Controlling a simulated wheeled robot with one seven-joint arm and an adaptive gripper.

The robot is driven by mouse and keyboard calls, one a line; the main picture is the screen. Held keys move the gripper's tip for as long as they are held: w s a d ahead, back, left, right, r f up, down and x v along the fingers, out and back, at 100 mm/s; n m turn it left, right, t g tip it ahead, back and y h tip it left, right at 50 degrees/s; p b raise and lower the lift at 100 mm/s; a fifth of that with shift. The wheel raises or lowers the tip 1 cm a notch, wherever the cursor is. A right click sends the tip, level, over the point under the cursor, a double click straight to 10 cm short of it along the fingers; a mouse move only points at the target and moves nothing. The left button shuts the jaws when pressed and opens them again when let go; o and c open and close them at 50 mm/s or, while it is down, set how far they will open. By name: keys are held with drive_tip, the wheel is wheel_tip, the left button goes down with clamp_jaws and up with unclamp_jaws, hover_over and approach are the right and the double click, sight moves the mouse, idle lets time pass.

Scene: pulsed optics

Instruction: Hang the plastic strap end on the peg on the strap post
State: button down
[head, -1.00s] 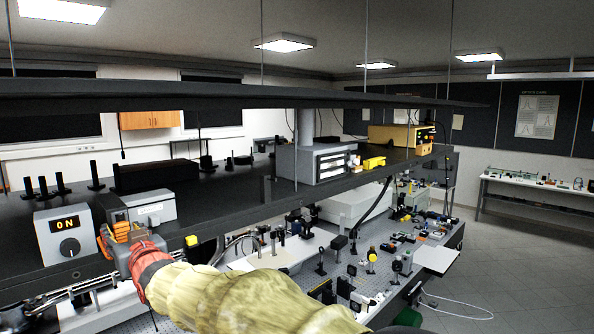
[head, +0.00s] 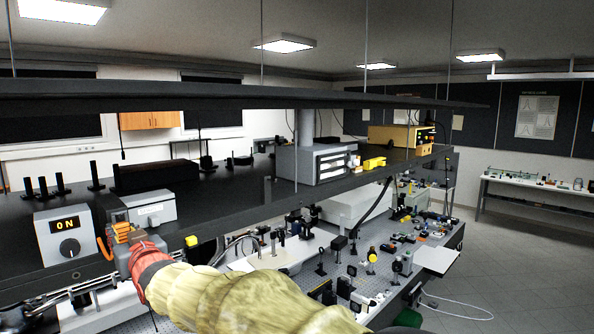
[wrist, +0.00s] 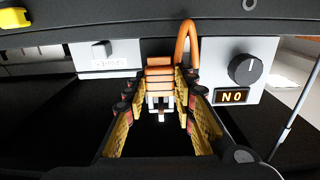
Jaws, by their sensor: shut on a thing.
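My gripper (wrist: 160,84) is shut on the orange strap end (wrist: 160,66), which shows as stacked orange bands between the yellow-lined fingers. An orange loop of strap (wrist: 187,38) arches up beside it in the wrist view. In the head view my gripper (head: 122,240) holds the orange piece (head: 121,230) at the shelf's front edge, just right of the ON box. A light grey box with a label (wrist: 108,60) and a small dark block (wrist: 101,48) sits beside the gripper; I cannot tell whether it is the strap post. I cannot make out the peg clearly.
The box with the lit ON display and dark knob (head: 63,236) stands close left of my gripper. A white box (head: 149,207) stands behind it on the black shelf (head: 235,210). A yellow block (head: 191,241) is at the shelf edge. Optics crowd the bench below.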

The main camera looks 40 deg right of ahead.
drive_tip(key=shift+r, duration=0.2)
drive_tip(key=shift+r, duration=0.4)
idle(0.3)
drive_tip(key=shift+s+f+b, duration=0.1)
drive_tip(key=shift+s+b, duration=0.35)
drive_tip(key=shift+b, duration=0.2)
drive_tip(key=s+b, duration=0.5)
drive_tip(key=s, duration=0.3)
drive_tip(key=shift+b, duration=0.3)
